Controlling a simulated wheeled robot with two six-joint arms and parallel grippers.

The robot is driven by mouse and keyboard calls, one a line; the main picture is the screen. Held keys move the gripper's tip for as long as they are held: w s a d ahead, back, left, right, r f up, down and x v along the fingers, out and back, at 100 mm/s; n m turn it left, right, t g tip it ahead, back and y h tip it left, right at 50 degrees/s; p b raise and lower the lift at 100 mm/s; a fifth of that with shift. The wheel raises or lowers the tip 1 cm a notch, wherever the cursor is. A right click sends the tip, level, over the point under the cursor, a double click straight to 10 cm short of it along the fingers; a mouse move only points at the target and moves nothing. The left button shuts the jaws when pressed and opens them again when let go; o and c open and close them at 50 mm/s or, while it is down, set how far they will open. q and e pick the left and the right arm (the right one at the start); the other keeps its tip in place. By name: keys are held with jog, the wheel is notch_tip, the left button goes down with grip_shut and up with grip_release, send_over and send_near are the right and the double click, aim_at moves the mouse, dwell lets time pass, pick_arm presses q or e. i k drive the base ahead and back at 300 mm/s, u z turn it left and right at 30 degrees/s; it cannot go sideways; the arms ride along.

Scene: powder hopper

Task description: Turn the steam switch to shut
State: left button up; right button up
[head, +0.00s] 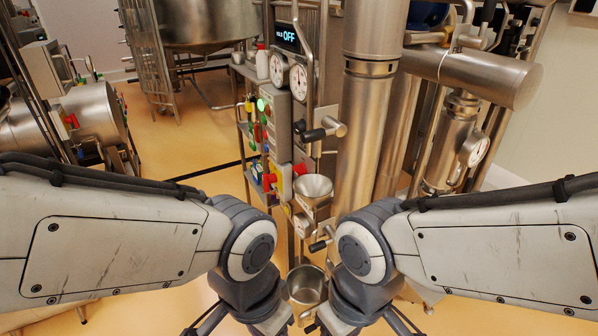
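A grey control panel (278,120) stands upright in the centre of the head view. Its left face carries a lit green lamp and small colored buttons. A black knob (299,127) is on its front edge, and a black-handled lever (318,134) sticks out just right of it. Labels are too small to read, so I cannot tell which control is the steam switch. My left gripper (250,322) and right gripper (365,322) are at the bottom edge, below and apart from the panel. Their fingertips are cut off or hidden, so their opening is unclear.
Two dial gauges (299,82) and a display reading OFF (289,36) are above. A metal funnel (313,187) sits below the lever, and a metal cup (306,285) hangs between my arms. A thick steel column (364,130) stands right of the panel.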

aim_at(300, 169)
jog(key=u, duration=0.45)
jog(key=k, duration=0.55)
jog(key=u, duration=0.85)
jog(key=i, duration=0.65)
jog(key=z, duration=0.85)
jog(key=i, duration=0.55)
jog(key=z, duration=0.65)
